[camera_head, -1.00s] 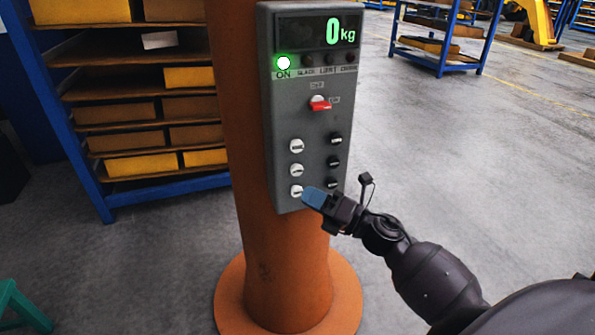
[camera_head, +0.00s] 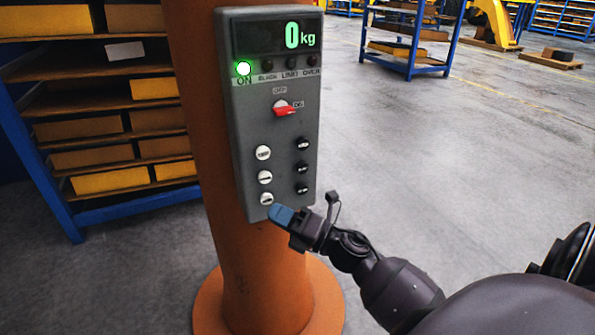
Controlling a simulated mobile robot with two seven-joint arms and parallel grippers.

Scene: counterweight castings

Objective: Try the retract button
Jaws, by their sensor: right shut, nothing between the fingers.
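The grey control box (camera_head: 277,125) is mounted on an orange column. Its display (camera_head: 280,35) reads 0 kg and the green ON lamp (camera_head: 243,68) is lit. A red switch (camera_head: 284,109) sits mid-panel. White buttons (camera_head: 263,152) run down the left and black buttons (camera_head: 302,144) down the right; their labels are too small to read. My right gripper (camera_head: 281,215) is shut and empty, its blue tip just below and right of the lowest white button (camera_head: 267,199). I cannot tell whether it touches the box. My left gripper is out of view.
The orange column (camera_head: 245,285) has a round foot (camera_head: 210,305) on the floor. A blue-framed shelf (camera_head: 75,225) with yellow-fronted boxes stands on the left. A blue rack (camera_head: 408,70) stands farther back. The grey floor at right is open.

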